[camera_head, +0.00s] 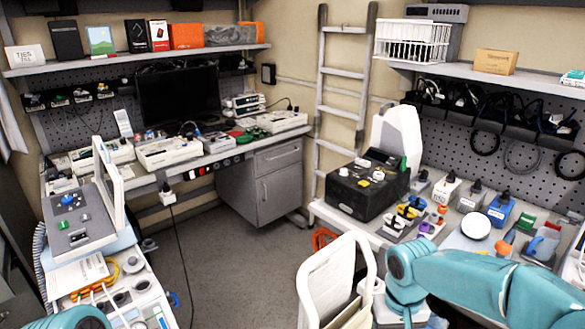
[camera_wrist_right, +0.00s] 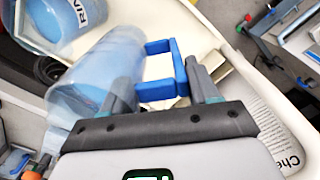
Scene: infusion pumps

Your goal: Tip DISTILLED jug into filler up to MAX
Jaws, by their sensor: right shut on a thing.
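In the right wrist view a translucent pale-blue jug (camera_wrist_right: 92,85) with a square blue handle (camera_wrist_right: 150,88) is between the fingers of my right gripper (camera_wrist_right: 162,92), which is shut on it. No label shows on this jug, so I cannot tell that it is the DISTILLED one. A second blue vessel (camera_wrist_right: 72,18), with lettering starting "RIN", is at the top left, apart from the gripper. I cannot make out the filler or a MAX mark. In the head view my right gripper is hidden. My left gripper is out of view.
A white upright frame (camera_head: 304,283) with papers is at bottom centre in the head view. The right bench (camera_head: 325,212) holds a black box (camera_head: 350,198) and many small items. The grey floor (camera_head: 235,265) is mostly clear. A printed sheet (camera_wrist_right: 277,125) lies right of my gripper.

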